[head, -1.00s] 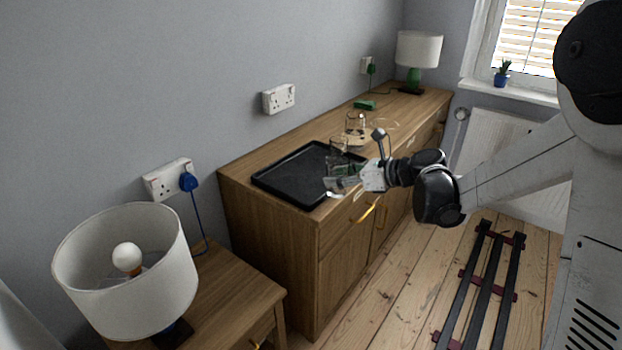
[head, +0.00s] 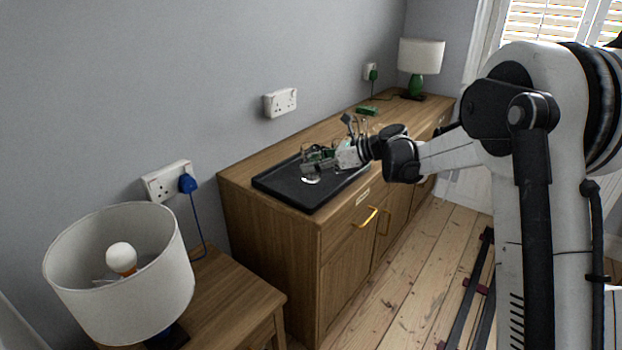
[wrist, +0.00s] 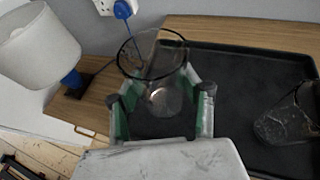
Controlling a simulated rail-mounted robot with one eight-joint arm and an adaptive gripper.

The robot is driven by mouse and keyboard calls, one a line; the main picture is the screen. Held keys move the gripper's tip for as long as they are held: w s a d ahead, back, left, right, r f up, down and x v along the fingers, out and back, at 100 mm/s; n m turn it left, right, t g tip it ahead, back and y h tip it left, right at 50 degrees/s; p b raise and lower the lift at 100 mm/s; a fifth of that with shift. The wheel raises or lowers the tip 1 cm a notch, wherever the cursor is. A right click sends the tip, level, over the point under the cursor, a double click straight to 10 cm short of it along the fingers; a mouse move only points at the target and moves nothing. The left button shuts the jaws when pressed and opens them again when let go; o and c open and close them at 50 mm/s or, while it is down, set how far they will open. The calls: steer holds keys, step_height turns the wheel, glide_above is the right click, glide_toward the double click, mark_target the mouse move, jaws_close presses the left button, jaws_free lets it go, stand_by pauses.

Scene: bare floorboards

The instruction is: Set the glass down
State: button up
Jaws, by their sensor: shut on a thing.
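My gripper (head: 322,160) is over the black tray on the sideboard. In the wrist view its green-padded fingers (wrist: 160,98) are shut on a clear glass (wrist: 153,58), one on each side. The black tray (head: 282,188) has a raised rim. A second clear glass (wrist: 285,122) is on the tray at the right of the wrist view.
The wooden sideboard (head: 270,238) stands against the wall, with a green object (head: 367,110) and a lamp (head: 420,58) farther back. A nearer lamp (head: 118,275) stands on a low table at left. The tray's near left part is clear.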

mark_target(313, 173)
steer(key=shift+w+a+f, duration=0.25)
steer(key=shift+w+f, duration=0.35)
steer(key=shift+w, duration=0.2)
steer(key=shift+f+b, duration=0.7)
steer(key=shift+f, duration=1.2)
steer(key=o, duration=1.4)
steer(key=shift+f, duration=0.1)
steer(key=shift+s+d+r, duration=0.1)
steer(key=shift+d+r, duration=0.2)
steer(key=shift+d, duration=0.05)
steer(key=p+v, duration=0.2)
steer(key=v, duration=0.9)
